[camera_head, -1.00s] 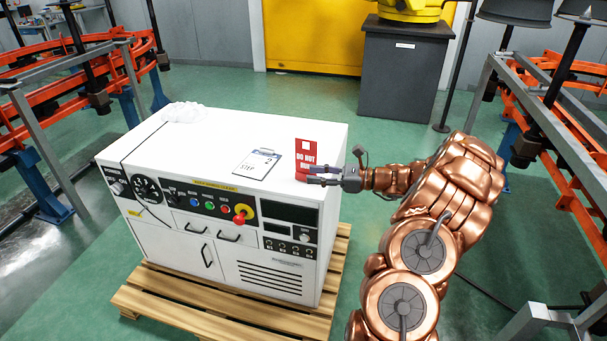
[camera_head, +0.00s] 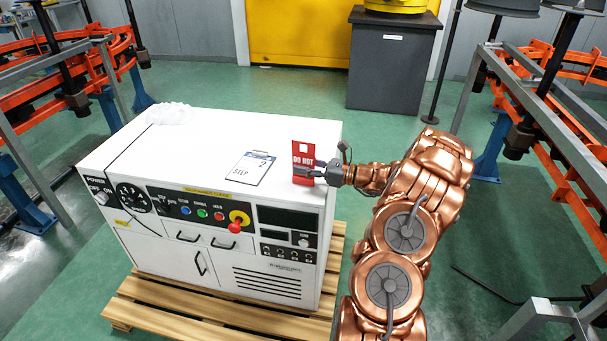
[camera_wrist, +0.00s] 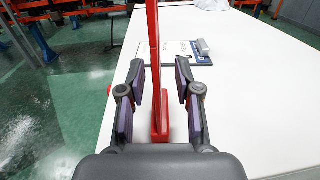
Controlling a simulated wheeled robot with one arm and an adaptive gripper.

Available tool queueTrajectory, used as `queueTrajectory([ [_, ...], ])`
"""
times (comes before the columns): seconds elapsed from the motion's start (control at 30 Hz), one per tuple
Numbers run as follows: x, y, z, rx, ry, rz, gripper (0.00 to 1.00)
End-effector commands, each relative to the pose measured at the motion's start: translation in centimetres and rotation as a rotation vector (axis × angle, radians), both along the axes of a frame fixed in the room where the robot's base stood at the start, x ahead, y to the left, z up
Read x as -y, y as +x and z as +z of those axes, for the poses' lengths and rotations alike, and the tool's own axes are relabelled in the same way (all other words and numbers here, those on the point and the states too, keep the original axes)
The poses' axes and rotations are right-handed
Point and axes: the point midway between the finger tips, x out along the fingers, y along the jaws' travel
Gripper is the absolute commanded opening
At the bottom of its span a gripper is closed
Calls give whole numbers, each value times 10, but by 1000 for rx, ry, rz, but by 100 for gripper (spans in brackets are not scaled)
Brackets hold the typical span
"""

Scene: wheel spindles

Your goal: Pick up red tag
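The red tag (camera_head: 303,153) with white "DO NOT" lettering stands upright near the right edge of the white cabinet's top (camera_head: 225,135). My gripper (camera_head: 308,172) reaches it from the right, and its fingers overlap the tag's lower part in the head view. In the wrist view the tag (camera_wrist: 154,75) is seen edge-on as a thin red upright on a red base. It stands between the two fingers of my gripper (camera_wrist: 160,100), with a gap visible on each side. The fingers are open around it.
A clipboard marked "STEP 2" (camera_head: 251,168) lies left of the tag. A crumpled clear bag (camera_head: 170,114) lies at the cabinet's far left corner. A red and yellow emergency button (camera_head: 238,220) sticks out of the front panel. Orange racks stand on both sides.

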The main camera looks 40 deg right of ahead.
Motion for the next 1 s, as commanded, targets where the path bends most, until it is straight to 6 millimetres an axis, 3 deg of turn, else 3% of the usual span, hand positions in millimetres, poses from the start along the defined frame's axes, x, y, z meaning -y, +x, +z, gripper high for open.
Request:
queueTrajectory([
  [0.2,-15,18,0,-1,0,-2,33],
  [0.5,-16,20,0,0,0,-3,33],
  [0.8,-16,20,0,0,0,-3,2],
  [1.0,-16,20,0,0,0,-3,0],
])
